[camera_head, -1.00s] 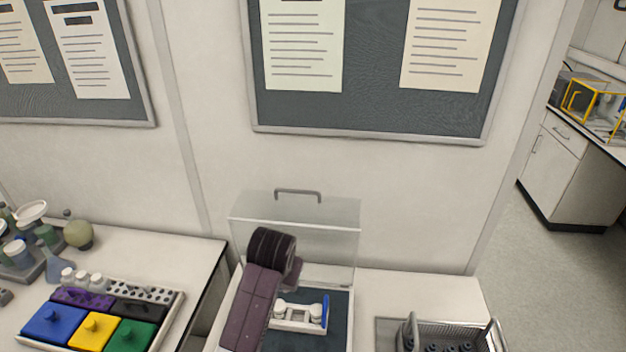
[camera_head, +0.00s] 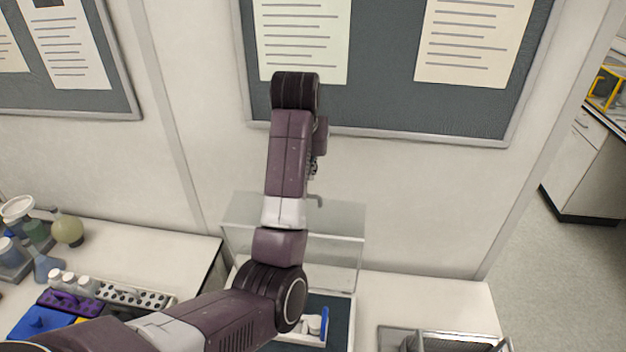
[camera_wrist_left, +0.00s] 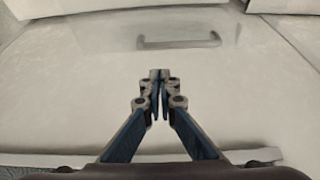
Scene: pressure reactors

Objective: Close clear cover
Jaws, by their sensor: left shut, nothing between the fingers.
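The clear cover (camera_head: 340,248) stands raised and open at the back of its station, in front of the wall. Its grey handle (camera_head: 318,200) is at the top edge, partly hidden by my left arm. My left gripper (camera_head: 313,168) is up near the handle, mostly hidden behind my own wrist. In the left wrist view, the gripper's two fingertips (camera_wrist_left: 160,75) are together and empty. The handle (camera_wrist_left: 180,42) lies beyond them, apart from them in the picture. The exact gap in depth is hard to tell. My right gripper is out of view.
Below the cover, a white holder with a blue part (camera_head: 324,324) sits on a dark mat, partly hidden by my arm. A metal basket (camera_head: 445,342) stands to the right. Glassware and coloured blocks (camera_head: 40,322) crowd the left table. Pinboards hang on the wall behind.

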